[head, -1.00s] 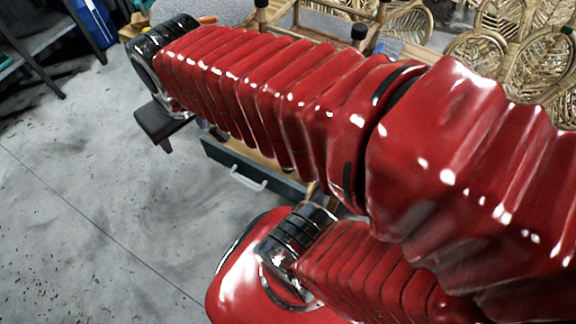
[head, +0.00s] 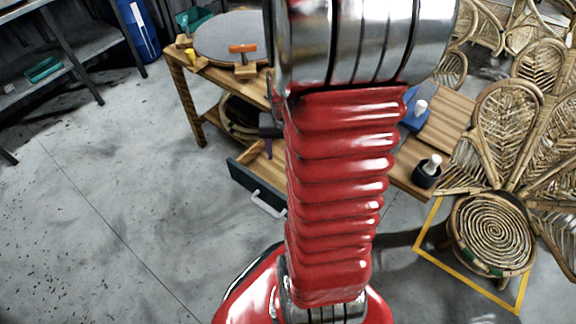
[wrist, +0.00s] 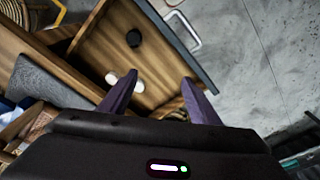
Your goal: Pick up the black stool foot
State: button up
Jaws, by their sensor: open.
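The black stool foot (wrist: 133,38) looks like a small dark round piece lying on the wooden floor of the open drawer (wrist: 165,62) in the wrist view. My gripper (wrist: 160,76) is open and empty, its two purple fingers apart and pointing into the drawer. The foot lies beyond the fingertips, a little left of the middle between them. In the head view my gripper (head: 268,147) hangs over the open drawer (head: 250,186), beside my red arm. The foot is hidden from the head view.
Two white rounded pieces (wrist: 122,80) lie in the drawer near my left finger. The workbench (head: 190,85) stands above the drawer. A black cup (head: 427,175) stands at the bench's right end. A rattan chair (head: 493,232) is at right. Floor at left is clear.

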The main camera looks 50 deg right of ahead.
jog(key=s+d+f+m, duration=0.1)
jog(key=s+d+f, duration=0.2)
jog(key=f, duration=0.2)
jog(key=s+d+f+m+g, duration=0.1)
jog(key=s+d+f+m, duration=0.1)
jog(key=s+d+f, duration=0.1)
jog(key=shift+f+y, duration=0.4)
jog(key=shift+f, duration=0.45)
jog(key=shift+f, duration=4.3)
jog(key=shift+w+d+f, duration=0.1)
jog(key=shift+f, duration=2.5)
jog(key=c, duration=1.1)
